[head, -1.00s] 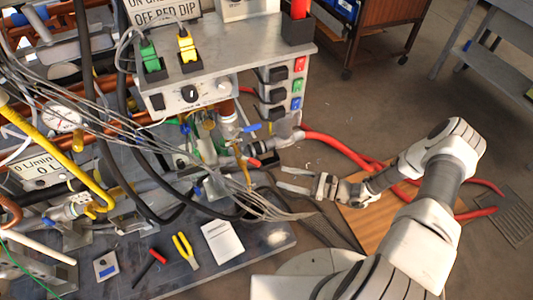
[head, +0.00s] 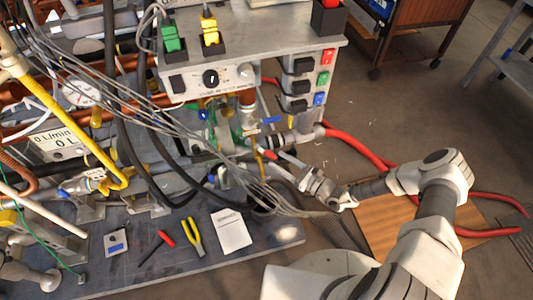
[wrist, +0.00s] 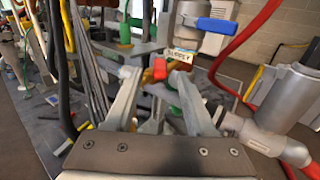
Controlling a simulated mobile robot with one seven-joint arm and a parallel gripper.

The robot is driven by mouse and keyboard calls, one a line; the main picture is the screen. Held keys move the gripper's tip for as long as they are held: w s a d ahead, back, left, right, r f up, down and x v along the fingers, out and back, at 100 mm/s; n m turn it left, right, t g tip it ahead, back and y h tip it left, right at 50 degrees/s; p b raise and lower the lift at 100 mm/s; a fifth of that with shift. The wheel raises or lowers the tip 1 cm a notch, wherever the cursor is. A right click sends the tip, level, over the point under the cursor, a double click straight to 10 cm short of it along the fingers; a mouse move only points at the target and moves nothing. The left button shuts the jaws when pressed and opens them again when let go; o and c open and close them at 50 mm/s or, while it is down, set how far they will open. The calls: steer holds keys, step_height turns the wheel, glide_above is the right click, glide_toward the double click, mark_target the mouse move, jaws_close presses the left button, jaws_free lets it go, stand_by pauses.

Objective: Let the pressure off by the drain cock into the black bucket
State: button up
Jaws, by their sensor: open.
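A small red handle (head: 270,155), possibly the drain cock's, sits low on the pipework right of the bench. In the wrist view the red handle (wrist: 160,69) shows just beyond and between my fingertips, with no grip on it visible. A small lettered tag (wrist: 184,57) hangs behind it. My gripper (head: 284,163) is open and points left towards the pipework; its two fingers (wrist: 156,76) spread apart in the wrist view. I cannot make out a black bucket in either view.
A blue lever (head: 272,120) sits on a valve above the red handle. Grey cables (head: 180,125) hang across the pipework. A red hose (head: 355,143) runs along the floor. A screwdriver, yellow pliers (head: 194,237) and white paper (head: 231,231) lie on the bench.

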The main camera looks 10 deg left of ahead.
mark_target(267, 151)
steer(key=b+x, duration=0.1)
steer(key=x, duration=0.5)
steer(key=shift+w+a, duration=0.1)
steer(key=shift+a, duration=0.05)
steer(key=shift+c, duration=0.2)
jaws_close()
stand_by(1.1)
